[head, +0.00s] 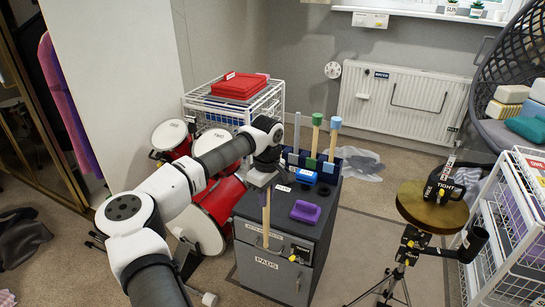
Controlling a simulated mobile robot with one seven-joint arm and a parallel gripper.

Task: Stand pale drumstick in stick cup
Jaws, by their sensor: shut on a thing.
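My gripper (264,187) is shut on a pale drumstick (266,222), which hangs upright below the fingers. The drumstick shows in front of the upper front of a dark grey cabinet; whether it touches the cabinet I cannot tell. A black cylindrical cup (473,241), which looks like the stick cup, is on the right beside a tripod stand. It is well to the right of my gripper, and its inside is hidden. My gripper partly hides the drumstick's upper end.
The dark grey cabinet (325,215) carries a purple block (306,211), a blue item (306,176) and tall coloured sticks behind. A round-topped tripod (430,208) holds a black object (446,187). Red drums (218,200) stand left. A white wire cart (515,235) is at right.

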